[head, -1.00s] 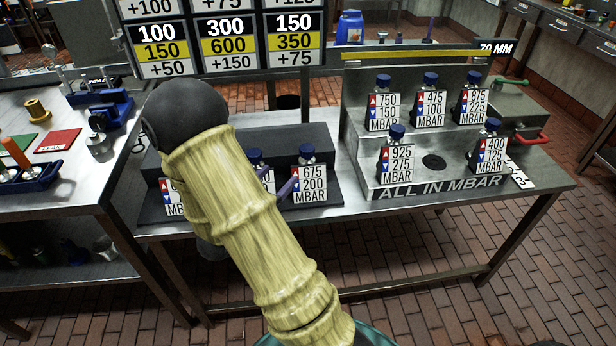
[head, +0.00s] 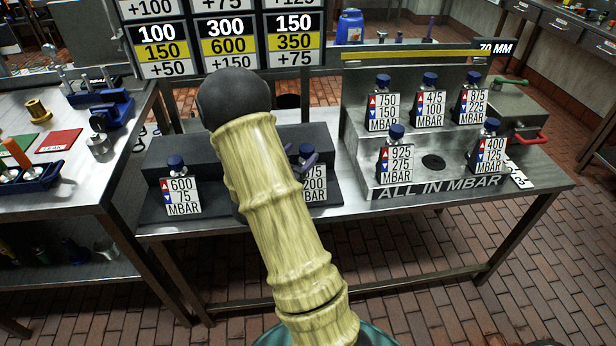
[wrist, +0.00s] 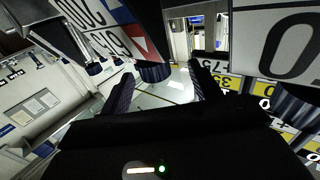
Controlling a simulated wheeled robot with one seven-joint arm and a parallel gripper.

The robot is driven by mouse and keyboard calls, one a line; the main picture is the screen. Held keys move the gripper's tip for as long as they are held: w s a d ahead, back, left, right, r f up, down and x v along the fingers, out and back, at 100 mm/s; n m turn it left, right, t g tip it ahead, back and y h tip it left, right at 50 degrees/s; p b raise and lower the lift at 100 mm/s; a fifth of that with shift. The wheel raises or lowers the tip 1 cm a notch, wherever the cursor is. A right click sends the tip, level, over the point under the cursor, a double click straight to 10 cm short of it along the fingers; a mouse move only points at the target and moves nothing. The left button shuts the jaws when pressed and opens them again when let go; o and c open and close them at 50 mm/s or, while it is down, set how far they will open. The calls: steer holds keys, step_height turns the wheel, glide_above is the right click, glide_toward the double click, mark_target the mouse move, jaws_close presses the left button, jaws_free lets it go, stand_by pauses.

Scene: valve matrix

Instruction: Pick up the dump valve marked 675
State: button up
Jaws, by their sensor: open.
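The dump valve marked 675 (head: 315,186) stands upright on the dark stepped rack, with a blue cap and a white card. In the head view my arm covers its left edge and part of its number. A dark finger of my gripper (wrist: 160,69) shows by its cap. In the wrist view my gripper is open. A blue cap (wrist: 154,73) below a card with red and blue marks shows between the fingers, beyond or near their tips. I cannot read that card fully or tell whether the fingers touch the cap.
The valve marked 600 (head: 177,190) stands left on the dark rack (head: 215,157). Several more valves stand on the metal stepped stand (head: 360,148) at right. A number board (head: 230,40) rises behind. The table front between rack and stand is clear.

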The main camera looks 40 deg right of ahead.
mark_target(310, 148)
steer(key=x, duration=0.4)
steer(key=shift+s+d+f, duration=0.25)
steer(key=shift+s+d, duration=0.05)
steer(key=shift+w+d, duration=0.25)
steer(key=shift+w, duration=0.05)
steer(key=shift+s, duration=0.25)
jaws_close()
